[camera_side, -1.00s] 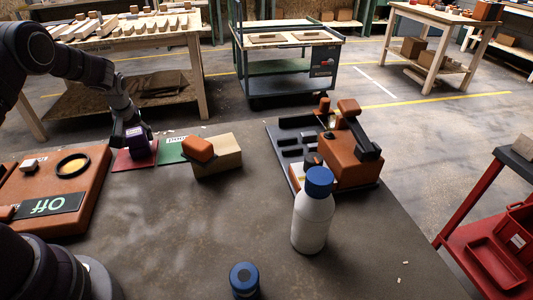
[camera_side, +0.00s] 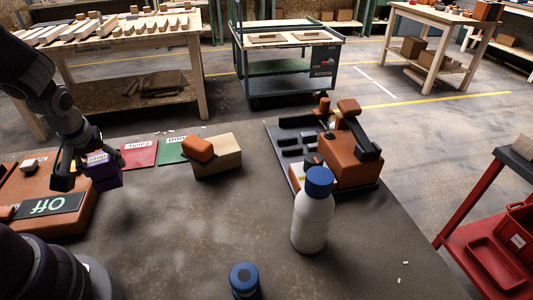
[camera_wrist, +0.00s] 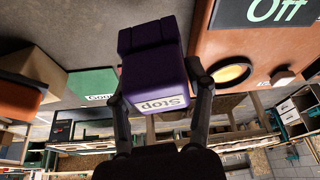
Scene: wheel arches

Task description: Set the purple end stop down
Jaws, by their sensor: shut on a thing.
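The purple end stop (camera_side: 103,174) is a small block with a white label. My gripper (camera_side: 92,170) is shut on it, with one finger on each side. It appears to be held a little above the dark table, in front of and left of the red card (camera_side: 139,154). In the wrist view the end stop (camera_wrist: 152,65) fills the middle between the fingers (camera_wrist: 160,100), and its label reads "Stop". The green card (camera_side: 176,151), labelled "Good", lies right of the red card. Both cards look empty.
An orange panel (camera_side: 80,218) with an "Off" display is close to my gripper on the left. A wooden block (camera_side: 218,160) carries an orange piece (camera_side: 198,148). A white bottle (camera_side: 312,222), a blue-topped item (camera_side: 244,280) and an orange fixture (camera_side: 350,170) stand further right. The table's middle is clear.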

